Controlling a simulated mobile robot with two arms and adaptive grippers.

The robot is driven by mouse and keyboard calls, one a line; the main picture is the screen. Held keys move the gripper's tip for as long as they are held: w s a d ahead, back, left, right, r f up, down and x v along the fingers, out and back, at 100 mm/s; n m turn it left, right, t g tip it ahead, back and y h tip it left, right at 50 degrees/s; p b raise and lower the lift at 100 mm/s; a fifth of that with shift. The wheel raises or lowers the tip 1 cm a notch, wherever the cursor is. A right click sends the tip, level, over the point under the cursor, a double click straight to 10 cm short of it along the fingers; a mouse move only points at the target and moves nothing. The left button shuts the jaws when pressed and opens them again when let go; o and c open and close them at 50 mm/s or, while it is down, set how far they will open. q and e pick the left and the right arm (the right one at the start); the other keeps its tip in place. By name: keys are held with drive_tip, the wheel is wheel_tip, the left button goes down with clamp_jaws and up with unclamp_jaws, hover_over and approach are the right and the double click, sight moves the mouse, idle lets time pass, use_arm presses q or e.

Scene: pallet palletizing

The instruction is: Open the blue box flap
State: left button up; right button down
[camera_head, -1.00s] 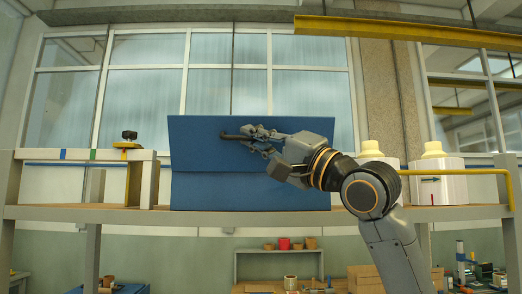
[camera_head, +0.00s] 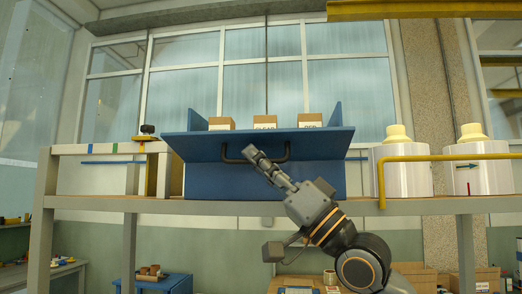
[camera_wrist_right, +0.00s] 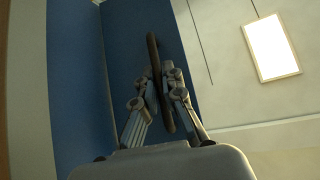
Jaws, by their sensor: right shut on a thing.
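The blue box (camera_head: 310,180) stands on a shelf. Its flap (camera_head: 320,140) is swung down and outward, so the box front is open above it. A dark handle (camera_head: 286,154) is on the flap. My right gripper (camera_head: 254,155) is shut on the handle, which also runs between its fingers in the right wrist view (camera_wrist_right: 153,52). The flap shows there as a blue panel (camera_wrist_right: 78,85). My left gripper is not in view.
Several small cardboard boxes (camera_head: 265,122) show inside the blue box. White canisters with yellow caps (camera_head: 402,170) and a yellow rail (camera_head: 440,158) are to the right. A white stand (camera_head: 100,150) is to the left on the shelf (camera_head: 120,203).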

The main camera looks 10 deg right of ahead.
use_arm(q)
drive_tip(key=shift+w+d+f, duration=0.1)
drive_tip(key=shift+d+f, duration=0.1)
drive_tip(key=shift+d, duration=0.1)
use_arm(e)
drive_tip(key=shift+w+f, duration=0.25)
drive_tip(key=shift+f, duration=0.55)
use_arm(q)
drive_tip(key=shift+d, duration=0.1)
use_arm(e)
drive_tip(key=c, duration=1.7)
unclamp_jaws()
drive_tip(key=shift+w, duration=0.1)
drive_tip(key=v, duration=1.2)
